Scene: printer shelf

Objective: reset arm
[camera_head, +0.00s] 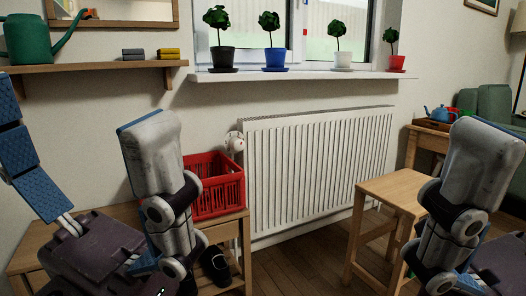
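My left arm (155,155) rises from the lower left, its pale link with blue trim upright in front of the wall and bench. My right arm (480,165) rises similarly at the right edge, in front of the wooden stool. The arm joints run down to the bottom of the picture. No gripper fingers can be made out for either arm, so neither gripper is seen.
A red crate (222,190) stands on the wooden bench (236,222), partly behind my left arm. A white radiator (318,165) is under the windowsill (310,74) with several potted plants. A wooden stool (398,190) stands beside my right arm. A shelf (100,69) holds a green watering can (27,41).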

